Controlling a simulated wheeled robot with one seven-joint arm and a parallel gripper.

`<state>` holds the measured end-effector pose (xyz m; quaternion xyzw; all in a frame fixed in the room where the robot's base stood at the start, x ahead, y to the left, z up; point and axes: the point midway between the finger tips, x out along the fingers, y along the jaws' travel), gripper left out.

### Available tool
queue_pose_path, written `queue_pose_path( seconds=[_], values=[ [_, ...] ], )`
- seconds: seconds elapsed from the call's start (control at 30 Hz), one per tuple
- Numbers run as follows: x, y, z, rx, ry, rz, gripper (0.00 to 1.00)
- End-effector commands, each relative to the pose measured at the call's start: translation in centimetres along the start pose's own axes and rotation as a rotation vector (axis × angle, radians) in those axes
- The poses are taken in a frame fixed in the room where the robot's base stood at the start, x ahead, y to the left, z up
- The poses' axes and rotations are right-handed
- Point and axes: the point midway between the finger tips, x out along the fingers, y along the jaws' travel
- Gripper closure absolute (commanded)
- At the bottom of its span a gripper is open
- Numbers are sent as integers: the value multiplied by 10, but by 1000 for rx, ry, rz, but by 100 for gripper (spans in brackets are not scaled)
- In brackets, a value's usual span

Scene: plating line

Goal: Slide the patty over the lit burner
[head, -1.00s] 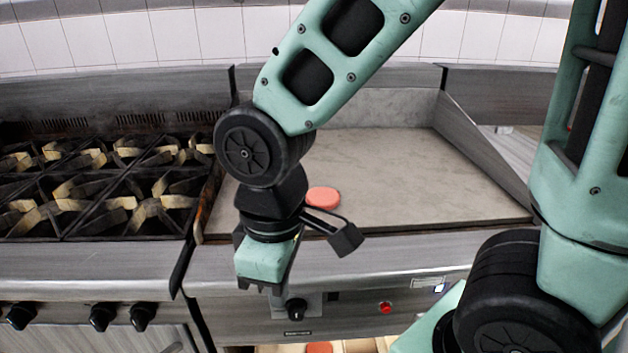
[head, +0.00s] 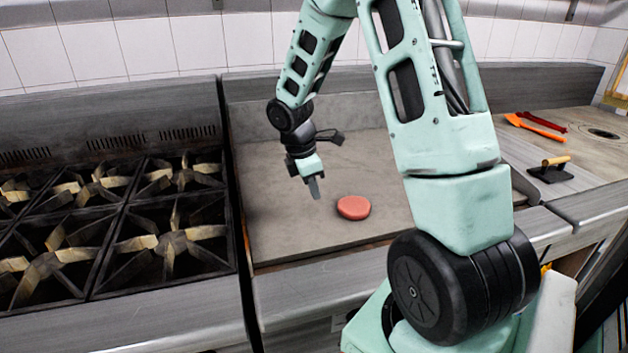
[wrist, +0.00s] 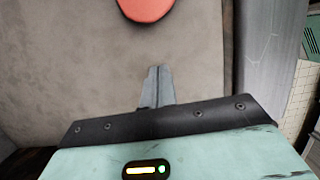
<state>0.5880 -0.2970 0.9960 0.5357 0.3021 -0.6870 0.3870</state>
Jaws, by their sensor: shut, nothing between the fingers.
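The patty (head: 354,207) is a round reddish-pink disc lying flat on the grey griddle (head: 290,228), toward its front edge. My gripper (head: 316,194) points down over the griddle, just left of the patty, its fingers shut and empty. In the wrist view the patty (wrist: 146,8) is cut off by the top edge, beyond the closed fingertips (wrist: 158,70), with a gap of bare griddle between. I cannot tell whether the fingertips touch the surface. No flame shows on the stove burners (head: 170,240) at left, so I cannot tell which burner is lit.
A raised dark seam (head: 238,190) divides stove and griddle. At right, a black press with a wooden handle (head: 552,168) and an orange utensil (head: 538,126) lie on the counter (head: 590,150). My arm covers the griddle's right part. Bare griddle lies left of the patty.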

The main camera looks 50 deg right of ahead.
Motion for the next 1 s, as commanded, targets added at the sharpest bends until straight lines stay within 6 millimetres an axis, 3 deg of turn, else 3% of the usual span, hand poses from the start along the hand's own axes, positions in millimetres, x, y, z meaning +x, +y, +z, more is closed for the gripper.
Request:
queue_pose_path(
  seconds=[0.27,0.5,1.0],
  values=[
    [58,-2,-1,-3,0,-5,100],
    [61,-1,32,1,1,-1,100],
    [64,-1,40,1,1,0,100]
  ],
)
